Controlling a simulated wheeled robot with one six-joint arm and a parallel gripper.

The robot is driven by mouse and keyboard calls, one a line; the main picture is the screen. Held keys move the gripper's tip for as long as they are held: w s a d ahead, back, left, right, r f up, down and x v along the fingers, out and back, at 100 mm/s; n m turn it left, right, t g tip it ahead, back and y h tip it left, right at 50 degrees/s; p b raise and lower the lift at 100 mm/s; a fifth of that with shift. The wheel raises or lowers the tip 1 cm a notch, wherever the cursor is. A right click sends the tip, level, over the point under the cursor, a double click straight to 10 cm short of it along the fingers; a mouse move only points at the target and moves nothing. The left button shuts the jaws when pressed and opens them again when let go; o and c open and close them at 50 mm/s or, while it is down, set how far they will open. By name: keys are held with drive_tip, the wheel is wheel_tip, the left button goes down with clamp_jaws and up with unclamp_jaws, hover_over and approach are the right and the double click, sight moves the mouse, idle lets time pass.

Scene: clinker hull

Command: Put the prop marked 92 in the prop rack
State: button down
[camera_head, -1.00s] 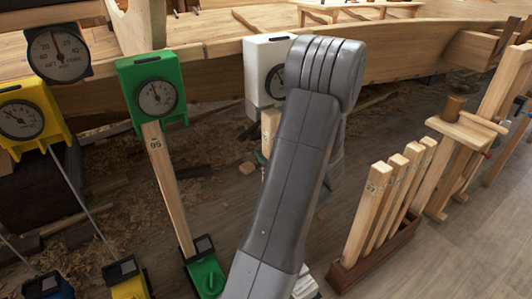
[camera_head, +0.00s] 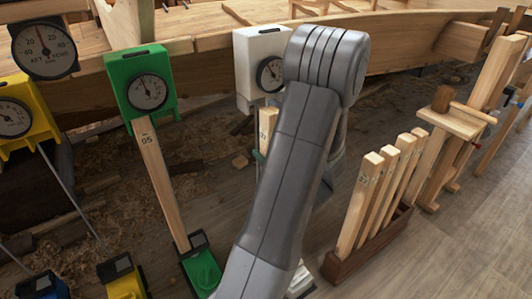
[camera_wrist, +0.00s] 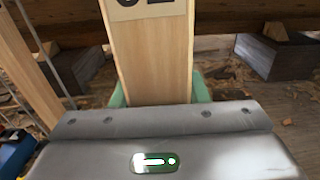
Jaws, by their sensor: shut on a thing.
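A pale wooden prop (camera_wrist: 150,55) stands between the green finger pads of my gripper (camera_wrist: 160,90) in the wrist view. Its dark marking is cut off by the top edge, so I cannot read the whole number. In the head view this prop (camera_head: 267,122) is below the white gauge (camera_head: 262,68), largely hidden by my arm. A bit of green finger (camera_head: 259,156) shows beside it. The prop rack (camera_head: 342,267), a dark brown wooden trough at the right, holds several upright wooden props (camera_head: 352,205) in a row.
A green gauge (camera_head: 140,80) tops another wooden prop (camera_head: 160,185) at the left, with a green foot (camera_head: 203,270). A yellow gauge (camera_head: 15,115) stands farther left. A wooden stand with a mallet (camera_head: 443,98) is behind the rack. The hull (camera_head: 395,60) spans the back. Floor right of the rack is clear.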

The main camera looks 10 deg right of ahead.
drive_tip(key=shift+r, duration=0.2)
drive_tip(key=shift+r+p, duration=2.65)
drive_tip(key=shift+r, duration=0.5)
approach(266, 135)
drive_tip(key=d+f, duration=0.1)
drive_tip(key=w+d+f, duration=0.1)
drive_tip(key=shift+f, duration=0.3)
